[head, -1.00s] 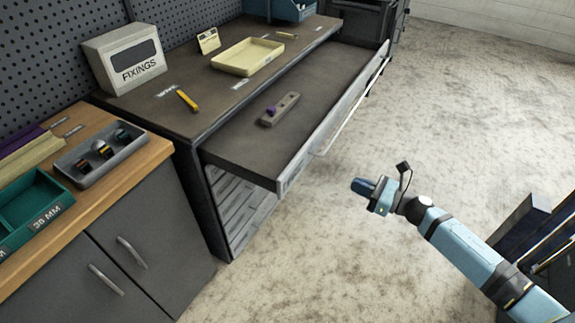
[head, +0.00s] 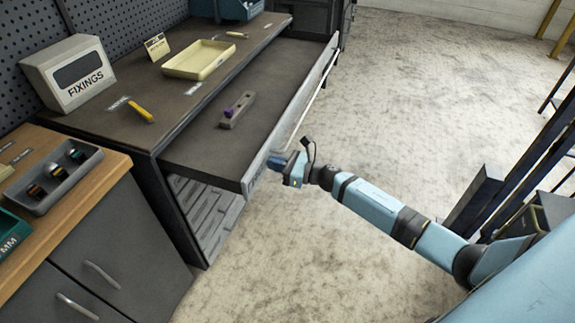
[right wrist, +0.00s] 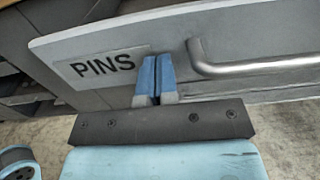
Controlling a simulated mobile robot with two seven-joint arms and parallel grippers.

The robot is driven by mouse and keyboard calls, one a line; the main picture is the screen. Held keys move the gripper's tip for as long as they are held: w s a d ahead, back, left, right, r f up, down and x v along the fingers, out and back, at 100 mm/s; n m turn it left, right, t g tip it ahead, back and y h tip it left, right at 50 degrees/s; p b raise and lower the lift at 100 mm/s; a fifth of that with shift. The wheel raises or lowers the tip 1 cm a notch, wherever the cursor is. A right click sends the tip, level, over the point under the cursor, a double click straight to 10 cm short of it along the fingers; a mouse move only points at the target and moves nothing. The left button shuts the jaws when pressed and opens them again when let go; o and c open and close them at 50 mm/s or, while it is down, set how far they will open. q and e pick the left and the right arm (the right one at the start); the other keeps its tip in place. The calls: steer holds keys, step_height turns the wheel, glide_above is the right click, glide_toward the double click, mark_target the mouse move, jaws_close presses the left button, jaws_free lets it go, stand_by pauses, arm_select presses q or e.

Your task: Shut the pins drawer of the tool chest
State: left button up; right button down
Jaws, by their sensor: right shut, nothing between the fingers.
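My right gripper (head: 275,162) is shut and empty at the near end of the drawer front. In the right wrist view its blue fingers (right wrist: 156,78) point at the front between the label and the handle's end; I cannot tell whether they touch. My left gripper is not in view.
On the chest top are a FIXINGS box (head: 70,75), a yellow tray (head: 198,59) and a yellow marker-like object (head: 140,111). A wooden-topped cabinet (head: 85,215) with a grey tray (head: 55,178) stands at the left. The floor (head: 420,110) right of the drawer is open.

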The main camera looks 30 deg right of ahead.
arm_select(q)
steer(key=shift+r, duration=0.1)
arm_select(e)
steer(key=shift+w+a, duration=0.15)
steer(key=shift+w, duration=0.1)
steer(key=b, duration=0.6)
glide_toward(196, 148)
steer(key=w+a+b, duration=0.1)
steer(key=w+a+r+b, duration=0.1)
steer(key=w+b, duration=0.1)
steer(key=w+a+r+b, duration=0.1)
steer(key=b, duration=0.1)
steer(key=shift+w+a, duration=0.15)
steer(key=shift+w, duration=0.05)
steer(key=b+x, duration=0.2)
steer(key=x, duration=0.2)
steer(key=shift+a+b, duration=0.15)
steer(key=shift+b, duration=0.25)
steer(key=shift+w+r, duration=0.15)
steer(key=shift+r, duration=0.25)
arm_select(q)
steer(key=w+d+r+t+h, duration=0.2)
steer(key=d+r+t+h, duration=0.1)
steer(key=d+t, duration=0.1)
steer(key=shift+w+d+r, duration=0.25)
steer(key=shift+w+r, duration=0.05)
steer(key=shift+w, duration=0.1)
arm_select(e)
steer(key=shift+r, duration=0.15)
